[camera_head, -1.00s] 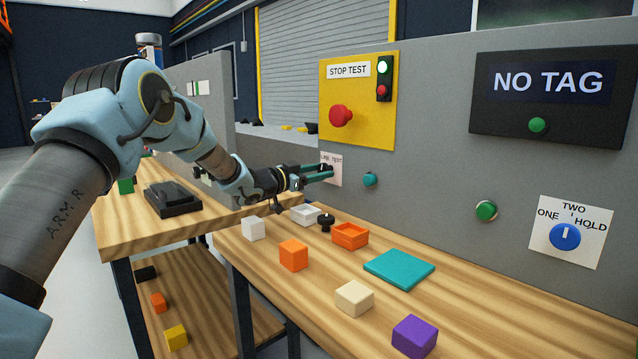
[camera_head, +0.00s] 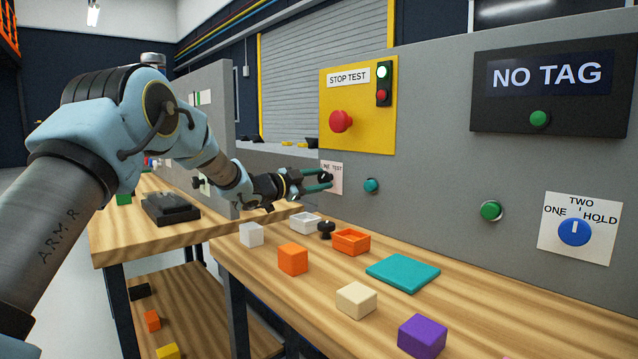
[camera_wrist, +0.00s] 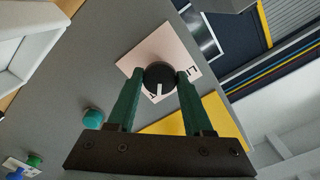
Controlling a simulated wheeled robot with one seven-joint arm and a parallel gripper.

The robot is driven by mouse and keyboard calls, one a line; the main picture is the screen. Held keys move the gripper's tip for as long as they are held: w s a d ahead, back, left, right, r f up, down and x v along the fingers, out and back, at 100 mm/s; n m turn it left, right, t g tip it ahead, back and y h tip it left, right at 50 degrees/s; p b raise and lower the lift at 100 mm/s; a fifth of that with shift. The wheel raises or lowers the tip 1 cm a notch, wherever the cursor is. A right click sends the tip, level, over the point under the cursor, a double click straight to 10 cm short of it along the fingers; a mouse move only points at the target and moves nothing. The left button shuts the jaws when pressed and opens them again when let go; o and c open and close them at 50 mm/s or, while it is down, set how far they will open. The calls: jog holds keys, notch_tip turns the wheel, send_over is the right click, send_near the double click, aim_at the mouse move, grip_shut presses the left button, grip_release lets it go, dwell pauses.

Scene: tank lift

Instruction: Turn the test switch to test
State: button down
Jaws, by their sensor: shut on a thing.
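The test switch (camera_wrist: 159,77) is a round black knob with a white pointer line, on a pale label plate (camera_wrist: 148,52) fixed to the grey panel. In the wrist view my gripper (camera_wrist: 160,80) has its two green fingers on either side of the knob, shut on it. In the head view my gripper (camera_head: 325,180) is at the label plate (camera_head: 334,166), which reads partly as "TEST", and the knob is mostly hidden by the fingers. The fingers cover part of the plate's lettering in the wrist view.
A teal button (camera_head: 371,186) sits just right of the switch. The yellow plate (camera_head: 359,105) above carries a red stop button (camera_head: 341,121). A blue dial (camera_head: 574,232) is at far right. The bench (camera_head: 480,300) below holds blocks, an orange tray (camera_head: 351,241) and a teal plate (camera_head: 402,273).

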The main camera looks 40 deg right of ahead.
jog(key=shift+c, duration=1.5)
grip_release()
jog(key=a, duration=1)
jog(key=shift+w+a+b, duration=0.3)
jog(key=shift+a, duration=0.1)
